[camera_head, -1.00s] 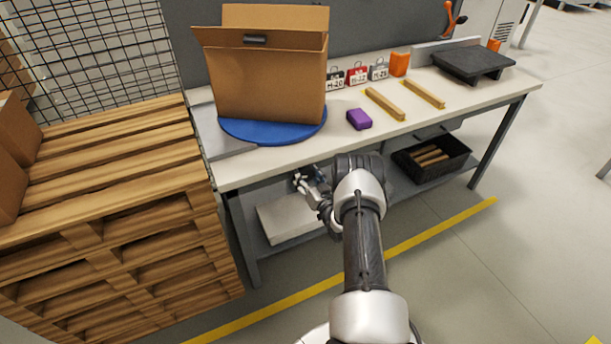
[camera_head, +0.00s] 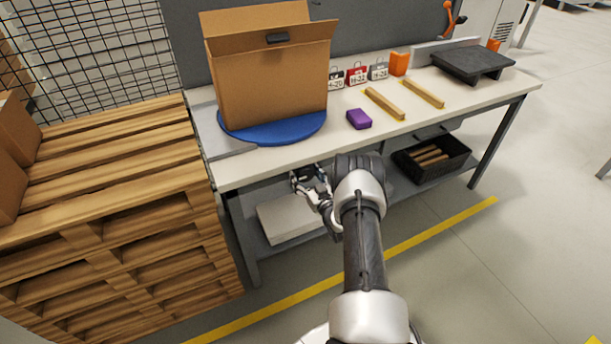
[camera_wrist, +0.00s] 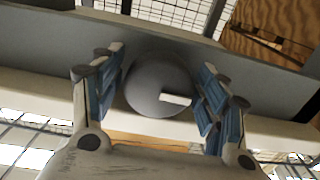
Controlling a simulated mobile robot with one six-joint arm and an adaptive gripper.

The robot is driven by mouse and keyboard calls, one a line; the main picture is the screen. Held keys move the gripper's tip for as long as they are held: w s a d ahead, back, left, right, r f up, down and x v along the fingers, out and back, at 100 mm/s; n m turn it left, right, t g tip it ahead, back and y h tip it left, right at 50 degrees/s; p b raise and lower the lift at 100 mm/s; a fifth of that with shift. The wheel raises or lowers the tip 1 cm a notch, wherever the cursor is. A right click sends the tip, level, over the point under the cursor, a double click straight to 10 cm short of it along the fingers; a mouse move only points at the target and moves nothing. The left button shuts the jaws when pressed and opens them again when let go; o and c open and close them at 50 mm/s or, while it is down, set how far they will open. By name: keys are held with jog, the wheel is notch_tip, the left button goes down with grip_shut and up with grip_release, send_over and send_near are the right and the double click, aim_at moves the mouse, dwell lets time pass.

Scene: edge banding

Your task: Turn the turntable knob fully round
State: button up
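The turntable knob is a round grey disc (camera_wrist: 158,86) with a white bar mark in the wrist view, the mark pointing to the right. My gripper (camera_wrist: 163,90) has its blue-padded fingers on either side of the knob, with a thin gap seen at each side; it looks open around it. In the head view my gripper (camera_head: 309,178) is at the table's front edge, below the turntable; the knob cannot be made out there. The blue round turntable (camera_head: 275,132) bears an open cardboard box (camera_head: 270,85), set askew to the table edge.
The white worktable (camera_head: 350,140) holds a purple block (camera_head: 359,119), two yellow strips (camera_head: 384,103), small labelled tags (camera_head: 357,76) and a dark plate (camera_head: 473,63). A wooden pallet stack (camera_head: 110,200) stands close on the left. The floor at right is clear.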

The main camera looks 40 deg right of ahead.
jog(key=shift+o, duration=0.4)
jog(key=shift+r, duration=0.1)
jog(key=v, duration=1.2)
jog(key=shift+d, duration=0.1)
